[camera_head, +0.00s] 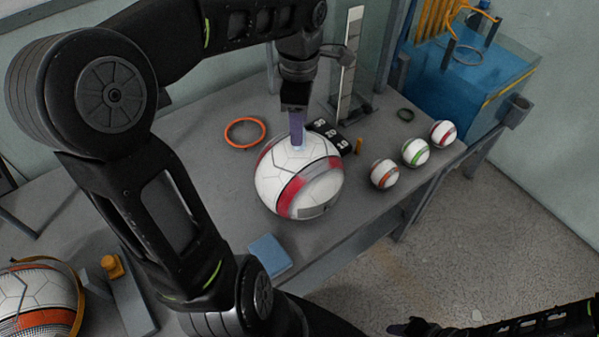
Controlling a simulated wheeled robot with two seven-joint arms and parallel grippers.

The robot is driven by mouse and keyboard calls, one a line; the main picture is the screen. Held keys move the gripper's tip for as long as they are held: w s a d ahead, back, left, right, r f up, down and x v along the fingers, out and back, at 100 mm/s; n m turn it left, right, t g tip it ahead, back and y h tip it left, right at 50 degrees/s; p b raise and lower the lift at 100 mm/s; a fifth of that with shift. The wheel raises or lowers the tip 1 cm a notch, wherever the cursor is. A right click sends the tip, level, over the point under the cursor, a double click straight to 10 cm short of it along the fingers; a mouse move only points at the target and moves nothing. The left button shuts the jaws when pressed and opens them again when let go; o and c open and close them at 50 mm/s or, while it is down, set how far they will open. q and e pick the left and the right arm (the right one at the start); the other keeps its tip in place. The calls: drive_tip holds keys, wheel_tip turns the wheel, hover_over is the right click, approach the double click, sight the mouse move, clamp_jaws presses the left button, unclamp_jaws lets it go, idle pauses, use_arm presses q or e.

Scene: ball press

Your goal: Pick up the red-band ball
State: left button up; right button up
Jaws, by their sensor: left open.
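A large white ball with a red and grey band (299,190) rests on the grey table. My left gripper (297,140) points down at the top of this ball. Its purple fingers overlap the ball's upper edge in the picture. It is open, though the gap between the fingers is hard to see from this angle. I cannot tell whether the fingers touch the ball. A small white ball with a red band (443,133) sits at the table's right side. My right gripper (405,327) shows only in part at the bottom edge, and its jaws are unclear.
A small orange-band ball (384,174) and a small green-band ball (416,152) sit to the right. An orange ring (245,133), a blue pad (270,255) and an upright gauge (350,65) are nearby. A large orange-band ball (35,300) is at lower left.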

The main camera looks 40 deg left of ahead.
sight(299, 169)
use_arm(q)
wheel_tip(299, 169, down, 4)
drive_tip(key=shift+d+r, duration=0.1)
drive_tip(key=shift+r, duration=0.1)
drive_tip(key=shift+c, duration=0.3)
clamp_jaws()
idle(0.5)
idle(0.9)
